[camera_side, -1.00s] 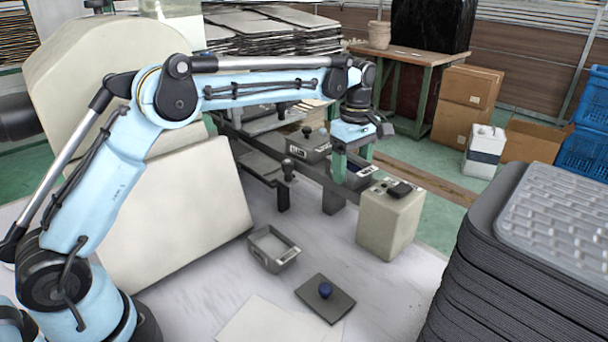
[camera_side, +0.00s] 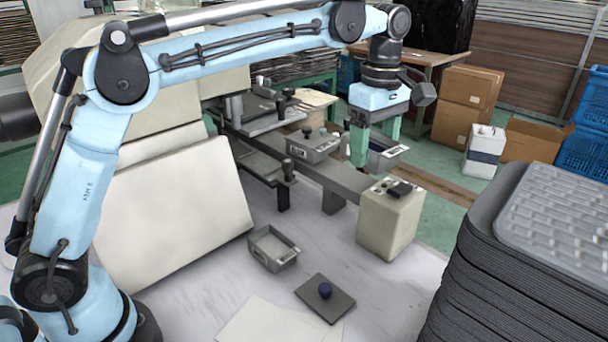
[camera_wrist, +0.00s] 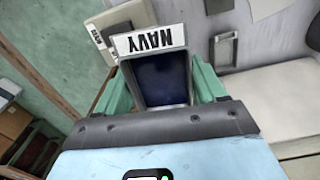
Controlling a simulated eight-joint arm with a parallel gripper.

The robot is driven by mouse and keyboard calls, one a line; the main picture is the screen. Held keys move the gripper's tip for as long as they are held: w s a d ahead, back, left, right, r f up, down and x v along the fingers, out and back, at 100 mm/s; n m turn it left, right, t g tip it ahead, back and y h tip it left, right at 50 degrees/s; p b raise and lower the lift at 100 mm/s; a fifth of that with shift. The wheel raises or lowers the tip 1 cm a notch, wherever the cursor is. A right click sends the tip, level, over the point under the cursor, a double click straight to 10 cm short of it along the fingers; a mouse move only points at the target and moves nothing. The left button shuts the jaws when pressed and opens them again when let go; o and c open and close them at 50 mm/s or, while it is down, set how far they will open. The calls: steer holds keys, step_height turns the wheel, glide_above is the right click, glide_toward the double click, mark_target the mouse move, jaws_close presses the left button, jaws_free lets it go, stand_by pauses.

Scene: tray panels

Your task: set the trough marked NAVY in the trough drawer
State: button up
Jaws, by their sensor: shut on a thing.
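My gripper (camera_side: 377,147) is shut on the trough marked NAVY (camera_side: 386,155), its green fingers on either side. It holds the trough in the air behind the cream box. The wrist view shows the trough's dark blue inside (camera_wrist: 163,80) and its white NAVY label. An open grey trough (camera_side: 273,248) with a pale inside stands on the white table; it also shows in the wrist view (camera_wrist: 224,48). A dark slide structure (camera_side: 345,180) reaches out behind the table and carries a lidded grey trough (camera_side: 314,148). I cannot tell which part is the trough drawer.
The cream box (camera_side: 390,222) with a dark item on top stands close in front of my gripper. A dark lid (camera_side: 325,300) with a blue knob lies on the table beside a pale sheet (camera_side: 265,322). A tall stack of grey trays (camera_side: 490,260) stands at right.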

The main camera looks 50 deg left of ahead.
steer(key=shift+s+d+r, duration=0.25)
steer(key=shift+d, duration=0.1)
steer(key=shift+s+r, duration=0.15)
steer(key=s+a, duration=0.1)
steer(key=a, duration=0.9)
steer(key=n, duration=0.1)
glide_above(263, 165)
steer(key=f, duration=0.7)
steer(key=shift+d+f, duration=0.15)
steer(key=shift+d, duration=0.25)
steer(key=shift+a+f, duration=0.35)
steer(key=shift+a, duration=0.1)
steer(key=shift+f, duration=1.95)
steer(key=shift+f, duration=0.15)
